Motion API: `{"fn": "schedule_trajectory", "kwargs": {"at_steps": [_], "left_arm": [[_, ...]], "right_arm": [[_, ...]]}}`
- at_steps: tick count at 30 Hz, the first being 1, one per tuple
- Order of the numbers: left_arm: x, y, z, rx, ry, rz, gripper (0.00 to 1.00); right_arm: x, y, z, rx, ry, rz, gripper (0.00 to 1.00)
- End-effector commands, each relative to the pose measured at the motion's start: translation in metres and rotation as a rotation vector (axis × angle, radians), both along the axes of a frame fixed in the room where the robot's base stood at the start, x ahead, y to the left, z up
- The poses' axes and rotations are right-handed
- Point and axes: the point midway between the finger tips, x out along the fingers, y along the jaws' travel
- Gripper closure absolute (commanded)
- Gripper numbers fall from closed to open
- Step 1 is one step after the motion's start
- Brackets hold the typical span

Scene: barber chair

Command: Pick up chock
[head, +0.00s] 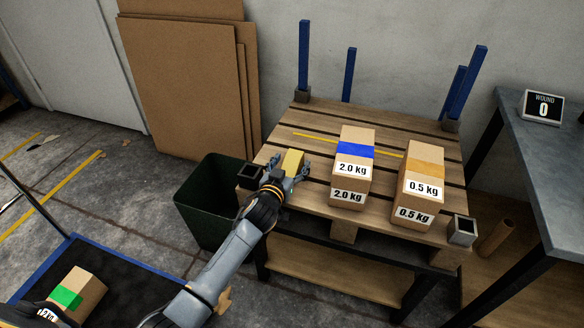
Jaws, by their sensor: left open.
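A small yellow block, which looks like the chock (293,160), sits on the left part of the wooden slatted pallet table (315,123). My left gripper (290,167) reaches in from the lower left and is open, with its fingers at the near side and edges of the block. I cannot tell whether the fingers touch it. The block's lower near side is partly hidden by the gripper. My right gripper is not in view.
A blue-striped 2.0 kg box (352,175) and an orange-striped 0.5 kg box (420,187) stand right of the block. Blue posts (304,55) rise at the back corners. A dark green bin (205,195) stands left. A green-striped box (80,290) lies lower left.

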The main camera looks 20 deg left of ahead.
Motion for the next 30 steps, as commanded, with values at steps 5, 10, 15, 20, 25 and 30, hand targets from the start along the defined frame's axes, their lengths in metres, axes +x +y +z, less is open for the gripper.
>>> {"fn": "schedule_trajectory", "kwargs": {"at_steps": [5,10,15,20,25,30], "left_arm": [[0.0,0.0,0.0,0.0,0.0,-0.001,0.27],[0.0,0.0,0.0,0.0,0.0,0.0,0.56],[0.0,0.0,0.0,0.0,0.0,0.0,0.91],[0.0,0.0,0.001,0.0,-0.002,-0.001,0.94],[0.0,0.0,0.003,0.0,-0.002,0.0,0.94],[0.001,0.0,0.013,0.001,-0.004,-0.001,0.94]], "right_arm": [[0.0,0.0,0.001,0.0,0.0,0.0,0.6],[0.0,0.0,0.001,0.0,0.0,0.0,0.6],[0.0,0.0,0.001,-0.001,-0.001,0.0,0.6],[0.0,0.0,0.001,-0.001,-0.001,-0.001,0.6],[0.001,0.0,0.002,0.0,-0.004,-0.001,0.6],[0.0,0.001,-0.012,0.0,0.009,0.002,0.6]]}}
